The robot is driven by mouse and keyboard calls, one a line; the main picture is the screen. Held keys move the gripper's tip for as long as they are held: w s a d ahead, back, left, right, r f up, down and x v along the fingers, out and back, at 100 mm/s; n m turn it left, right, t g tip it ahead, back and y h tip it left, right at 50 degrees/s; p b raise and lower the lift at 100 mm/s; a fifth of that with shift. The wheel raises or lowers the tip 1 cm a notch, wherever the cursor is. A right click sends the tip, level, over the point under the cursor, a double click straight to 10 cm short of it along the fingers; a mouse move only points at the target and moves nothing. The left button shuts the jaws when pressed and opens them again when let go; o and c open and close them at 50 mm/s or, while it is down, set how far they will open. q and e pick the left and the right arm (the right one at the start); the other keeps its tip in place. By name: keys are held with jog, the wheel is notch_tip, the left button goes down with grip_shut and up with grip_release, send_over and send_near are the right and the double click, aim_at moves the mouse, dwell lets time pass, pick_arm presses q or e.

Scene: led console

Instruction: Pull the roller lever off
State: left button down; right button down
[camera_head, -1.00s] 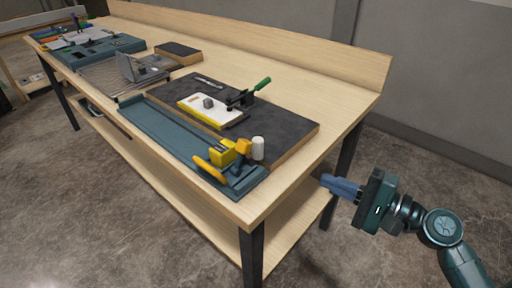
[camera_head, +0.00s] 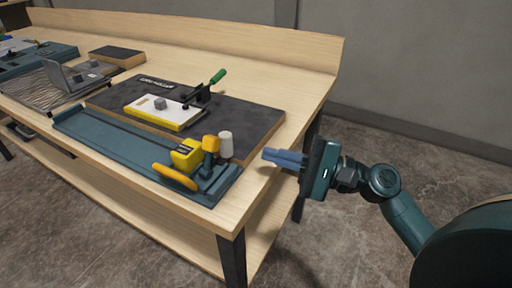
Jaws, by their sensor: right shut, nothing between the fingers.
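A yellow device with an orange-yellow block on it (camera_head: 188,155) stands at the near right end of a blue-grey tray (camera_head: 105,140) on the bench. A yellow oval part (camera_head: 175,177) sticks out at its front, and a white cylinder (camera_head: 226,145) stands at its right. Which of these parts is the roller lever I cannot tell for certain. My right gripper (camera_head: 268,156) is shut and empty, its blue fingers pointing left toward the white cylinder, with a gap between them. It is by the bench's right edge. My left gripper is not in view.
Behind the tray, a dark mat (camera_head: 245,122) carries a white-topped yellow block (camera_head: 165,112) and a clamp with a green handle (camera_head: 217,77). A wire rack (camera_head: 45,93) and a dark board (camera_head: 117,56) are farther left. A raised backboard (camera_head: 230,42) lines the bench.

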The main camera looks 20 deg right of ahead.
aim_at(209, 153)
jog(key=p+x, duration=0.2)
jog(key=x, duration=0.6)
jog(key=shift+w+a+r, duration=0.1)
jog(key=shift+a, duration=0.05)
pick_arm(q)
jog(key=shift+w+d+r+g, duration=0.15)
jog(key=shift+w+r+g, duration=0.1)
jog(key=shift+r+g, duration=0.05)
pick_arm(e)
jog(key=shift+w+a, duration=0.2)
jog(key=shift+a, duration=0.05)
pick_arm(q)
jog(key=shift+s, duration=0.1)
